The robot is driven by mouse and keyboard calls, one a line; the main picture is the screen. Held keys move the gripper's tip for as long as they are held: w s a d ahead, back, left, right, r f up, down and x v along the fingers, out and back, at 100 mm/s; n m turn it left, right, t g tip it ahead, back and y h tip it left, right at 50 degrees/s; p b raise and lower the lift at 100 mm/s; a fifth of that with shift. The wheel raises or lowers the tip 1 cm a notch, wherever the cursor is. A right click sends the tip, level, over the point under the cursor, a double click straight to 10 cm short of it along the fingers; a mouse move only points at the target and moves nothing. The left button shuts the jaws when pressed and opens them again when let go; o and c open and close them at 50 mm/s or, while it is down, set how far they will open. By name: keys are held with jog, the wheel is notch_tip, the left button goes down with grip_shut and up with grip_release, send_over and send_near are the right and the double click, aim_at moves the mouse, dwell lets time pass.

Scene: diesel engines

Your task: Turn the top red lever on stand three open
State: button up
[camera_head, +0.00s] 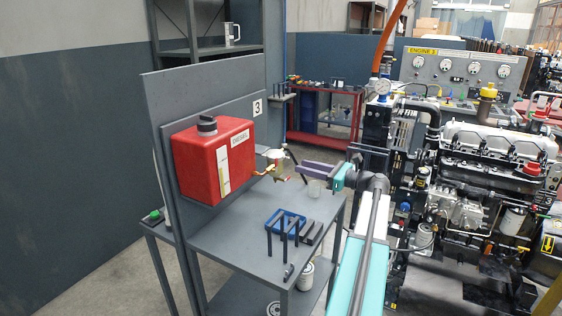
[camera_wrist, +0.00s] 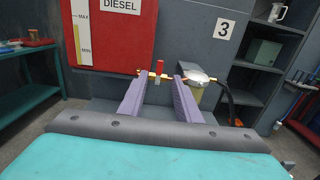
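The top red lever (camera_wrist: 158,66) stands upright on a brass fitting beside the red diesel tank (camera_head: 213,160) of stand three. In the wrist view, the lever shows between the fingertips of my gripper (camera_wrist: 160,76), which is open, with a gap on both sides. I cannot tell how far in front of the fingers the lever is. The metal filter bowl (camera_wrist: 197,77) is close to the right finger. In the head view, my gripper (camera_head: 299,169) is just right of the filter bowl (camera_head: 279,162). A second small red lever (camera_head: 288,180) shows low by the bowl.
The stand's grey table (camera_head: 225,239) carries a blue rack (camera_head: 287,224) with dark handles and a clear glass (camera_head: 314,188) below my gripper. The number 3 plate (camera_wrist: 223,28) is on the back panel. A diesel engine (camera_head: 490,150) fills the right side.

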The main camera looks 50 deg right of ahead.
aim_at(277, 160)
jog(key=p+x, duration=0.2)
jog(key=x, duration=0.8)
jog(key=shift+w, duration=0.2)
